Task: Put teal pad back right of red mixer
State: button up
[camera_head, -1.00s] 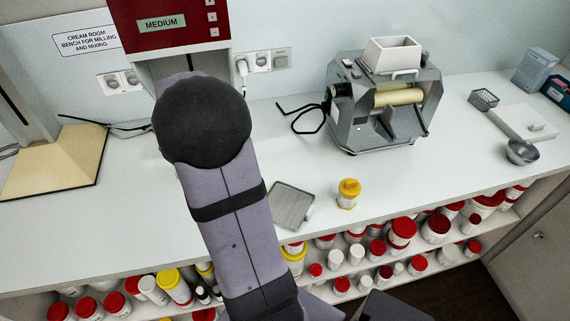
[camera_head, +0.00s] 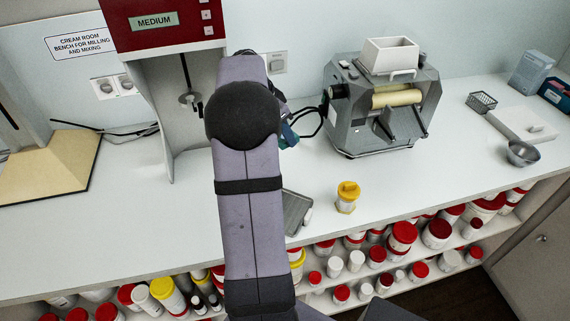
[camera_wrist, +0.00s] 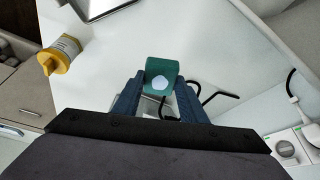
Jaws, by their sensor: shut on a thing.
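My gripper (camera_wrist: 161,92) is shut on the teal pad (camera_wrist: 162,68), a small block with a pale spot on its near face. The pad is held between the blue fingers, above the white bench. In the head view, the teal pad (camera_head: 289,138) shows only in part beside my arm, right of the mixer. My fingers are mostly hidden there. The red mixer (camera_head: 163,42), with a MEDIUM label and a grey stand, is at the upper left against the wall. Its stirring shaft hangs in front of the stand. My arm covers the bench just right of it.
A grey roller mill (camera_head: 380,110) stands right of my gripper, its black cable looping toward the wall. A yellow-lidded jar (camera_head: 347,197) and a grey tray (camera_head: 296,211) are near the front edge. Wall sockets (camera_head: 276,62) are behind my arm.

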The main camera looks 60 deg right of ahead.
jog(key=shift+f+p, duration=1.1)
jog(key=shift+f, duration=3.75)
jog(key=shift+f, duration=0.15)
jog(key=o, duration=0.9)
jog(key=shift+o, duration=0.2)
jog(key=shift+r, duration=0.3)
jog(key=b+v, duration=0.2)
jog(key=v, duration=0.9)
jog(key=shift+a+r, duration=0.3)
jog(key=shift+r, duration=0.05)
jog(key=shift+w, duration=0.1)
